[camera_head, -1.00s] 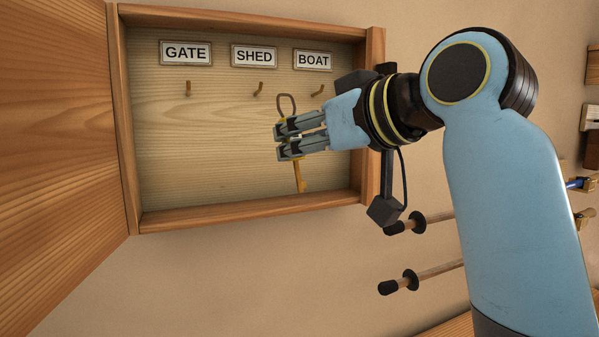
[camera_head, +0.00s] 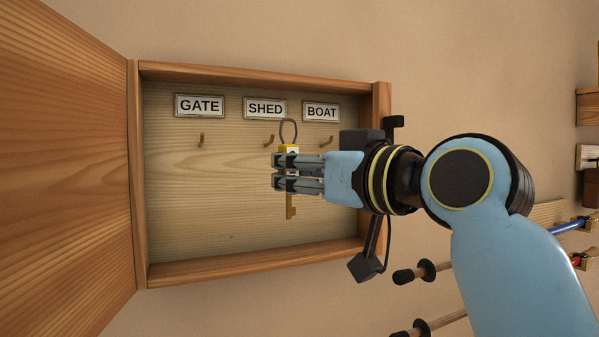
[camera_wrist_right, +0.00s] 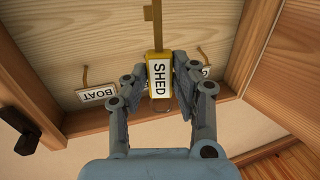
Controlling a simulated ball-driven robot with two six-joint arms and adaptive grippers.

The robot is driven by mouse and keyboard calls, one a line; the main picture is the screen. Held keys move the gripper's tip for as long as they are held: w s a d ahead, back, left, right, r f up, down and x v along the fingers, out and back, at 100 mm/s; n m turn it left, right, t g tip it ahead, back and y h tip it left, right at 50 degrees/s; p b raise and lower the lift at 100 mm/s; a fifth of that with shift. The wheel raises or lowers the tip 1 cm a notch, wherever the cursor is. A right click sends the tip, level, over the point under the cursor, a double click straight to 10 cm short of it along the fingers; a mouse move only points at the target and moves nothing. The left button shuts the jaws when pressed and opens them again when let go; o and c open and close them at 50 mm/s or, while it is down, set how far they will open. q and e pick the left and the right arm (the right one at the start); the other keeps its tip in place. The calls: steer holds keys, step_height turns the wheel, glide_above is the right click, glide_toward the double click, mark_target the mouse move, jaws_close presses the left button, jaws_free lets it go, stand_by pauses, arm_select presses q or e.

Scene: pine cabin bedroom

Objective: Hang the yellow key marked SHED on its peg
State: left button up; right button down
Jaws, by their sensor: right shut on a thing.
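My right gripper (camera_head: 283,172) is shut on the yellow key (camera_head: 291,208), in front of the open key cabinet (camera_head: 262,272). The key hangs upright with its bit down and its loop (camera_head: 288,128) up. Its yellow tag (camera_wrist_right: 158,77), between the fingers in the right wrist view, reads SHED. The SHED peg (camera_head: 269,140) sits under the SHED label (camera_head: 265,108), just left of the loop. The loop appears apart from the peg in the head view; its depth is hard to judge. My left gripper is not in view.
The GATE peg (camera_head: 201,140) and BOAT peg (camera_head: 326,141) flank the SHED peg and are empty. The open cabinet door (camera_head: 65,160) stands at left. Rods with black ends (camera_head: 404,276) stick out at lower right.

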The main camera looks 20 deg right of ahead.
steer(key=b, duration=0.2)
glide_toward(263, 179)
steer(key=shift+w+a+r, duration=0.4)
steer(key=shift+w, duration=0.3)
steer(key=shift+w+a+r, duration=0.45)
steer(key=shift+w, duration=0.3)
steer(key=shift+w+f+b, duration=0.15)
steer(key=shift+w+b, duration=0.3)
steer(key=shift+w, duration=0.35)
steer(key=shift+w+f, duration=0.4)
steer(key=shift+w, duration=0.15)
steer(key=shift+w+f, duration=0.1)
steer(key=shift+f, duration=0.05)
steer(key=shift+f, duration=0.1)
steer(key=c, duration=1)
jaws_free()
